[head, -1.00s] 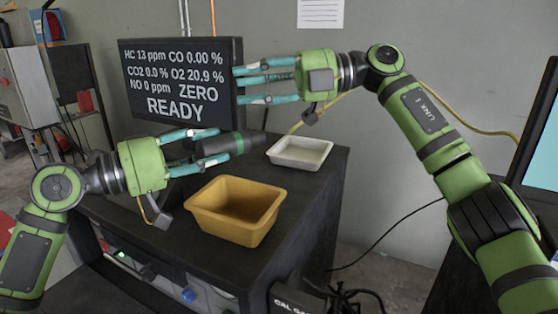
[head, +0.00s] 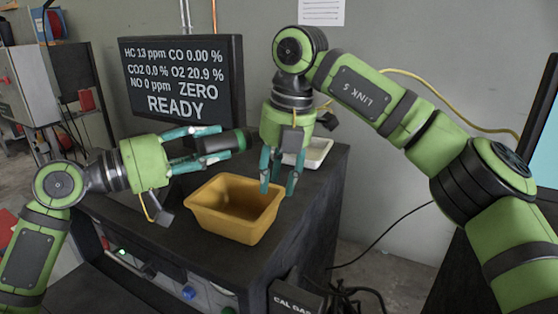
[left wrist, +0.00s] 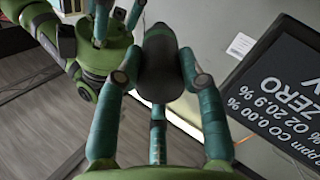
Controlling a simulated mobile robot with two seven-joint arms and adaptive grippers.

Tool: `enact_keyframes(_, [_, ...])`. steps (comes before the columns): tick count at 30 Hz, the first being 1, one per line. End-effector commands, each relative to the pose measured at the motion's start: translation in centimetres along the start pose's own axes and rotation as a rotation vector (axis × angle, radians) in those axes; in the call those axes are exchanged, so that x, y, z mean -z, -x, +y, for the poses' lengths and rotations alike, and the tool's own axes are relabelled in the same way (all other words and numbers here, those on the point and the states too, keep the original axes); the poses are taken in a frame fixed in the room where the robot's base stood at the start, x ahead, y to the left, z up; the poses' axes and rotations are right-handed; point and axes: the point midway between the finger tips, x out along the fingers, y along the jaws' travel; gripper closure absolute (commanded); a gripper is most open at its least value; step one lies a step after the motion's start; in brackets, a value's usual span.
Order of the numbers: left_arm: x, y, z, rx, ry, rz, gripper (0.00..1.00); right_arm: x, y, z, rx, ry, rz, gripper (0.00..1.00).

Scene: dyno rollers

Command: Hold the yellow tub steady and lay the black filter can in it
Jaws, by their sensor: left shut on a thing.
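The black filter can (head: 216,144), with a green band at its right end, lies roughly level in the teal fingers of my left gripper (head: 222,142). It is held above and behind the tub; the can also fills the middle of the left wrist view (left wrist: 166,62). The yellow tub (head: 222,222) stands open on the dark cabinet top, and its visible inside is empty. My right gripper (head: 278,188) points down at the tub's right rim with its fingers spread. I cannot tell whether they touch the rim. It also shows at the upper left of the left wrist view (left wrist: 110,20).
A white tray (head: 316,152) stands behind my right gripper, partly hidden by it. A monitor (head: 180,78) stands at the back left of the cabinet top (head: 315,200). A yellow cable (head: 440,97) runs along the wall behind my right arm.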

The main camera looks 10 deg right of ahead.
Motion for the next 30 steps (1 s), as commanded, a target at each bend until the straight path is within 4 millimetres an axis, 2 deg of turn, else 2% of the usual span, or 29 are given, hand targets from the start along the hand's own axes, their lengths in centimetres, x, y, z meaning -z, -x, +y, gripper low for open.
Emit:
enact_keyframes(1, [0.0, 0.0, 0.0, -0.001, -0.001, 0.001, 1.0, 0.0, -1.2, -0.1, 0.004, 0.001, 0.003, 0.63])
enact_keyframes(6, [0.1, 0.0, 0.0, -0.001, -0.001, 0.001, 1.0, 0.1, -4.4, 0.0, 0.002, 0.001, 0.003, 0.63])
enact_keyframes(12, [0.1, 0.0, 0.0, -0.001, -0.001, 0.001, 1.0, 0.0, -7.2, 0.0, -0.001, 0.001, 0.002, 0.63])
enact_keyframes(18, [0.1, 0.0, 0.0, -0.001, -0.001, 0.001, 1.0, 0.0, -8.3, 0.0, -0.003, 0.001, 0.0, 0.63])
enact_keyframes(26, [0.1, 0.0, 0.0, -0.001, -0.001, 0.001, 1.0, 0.0, -8.4, 0.0, -0.003, 0.001, 0.001, 0.63])
enact_keyframes(29, [0.1, 0.0, 0.0, -0.001, -0.001, 0.001, 1.0, 0.0, -8.4, 0.0, -0.003, 0.001, 0.001, 0.99])
enact_keyframes(30, [0.1, 0.0, 0.0, -0.001, -0.001, 0.001, 1.0, 0.0, -8.4, 0.0, -0.003, 0.001, 0.001, 1.0])
